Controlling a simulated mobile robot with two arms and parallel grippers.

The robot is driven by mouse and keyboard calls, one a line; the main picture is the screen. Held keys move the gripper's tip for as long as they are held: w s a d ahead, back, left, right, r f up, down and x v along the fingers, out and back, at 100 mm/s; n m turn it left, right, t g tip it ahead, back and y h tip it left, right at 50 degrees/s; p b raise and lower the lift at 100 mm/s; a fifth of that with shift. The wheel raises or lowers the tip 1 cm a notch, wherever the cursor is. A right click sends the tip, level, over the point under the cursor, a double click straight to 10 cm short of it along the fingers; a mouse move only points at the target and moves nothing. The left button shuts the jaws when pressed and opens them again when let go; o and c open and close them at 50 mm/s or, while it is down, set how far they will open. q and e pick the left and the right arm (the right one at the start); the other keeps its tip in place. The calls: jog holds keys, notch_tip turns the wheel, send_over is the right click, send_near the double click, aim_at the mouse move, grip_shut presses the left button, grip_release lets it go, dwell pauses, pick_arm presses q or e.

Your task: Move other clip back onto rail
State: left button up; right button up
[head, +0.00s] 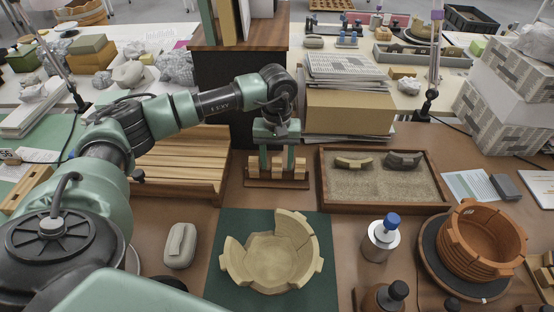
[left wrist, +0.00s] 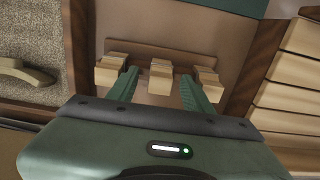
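A low wooden rail (head: 277,183) stands at the back middle of the table, with three pale wooden clips on it: a left one (head: 253,167), a middle one (head: 277,164) and a right one (head: 300,167). My left gripper (head: 277,163) points down over the rail. In the left wrist view its green fingers (left wrist: 159,80) are open, apart on either side of the middle clip (left wrist: 160,85), with the outer clips (left wrist: 111,72) (left wrist: 208,84) outside them. I cannot tell whether the fingers touch any clip. My right gripper is not in view.
A pale bowl (head: 262,262) with blocky pieces at its rim sits on a green mat (head: 225,290). A sand tray (head: 378,198) with two sherds is right of the rail; a slatted wooden rack (head: 185,165) is left. A blue-capped bottle (head: 380,240) and orange pot (head: 485,240) stand front right.

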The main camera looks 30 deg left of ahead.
pick_arm(q)
jog(key=shift+r, duration=0.1)
notch_tip(320, 180, up, 8)
jog(key=p, duration=0.4)
jog(key=shift+p, duration=0.35)
jog(key=shift+f, duration=0.2)
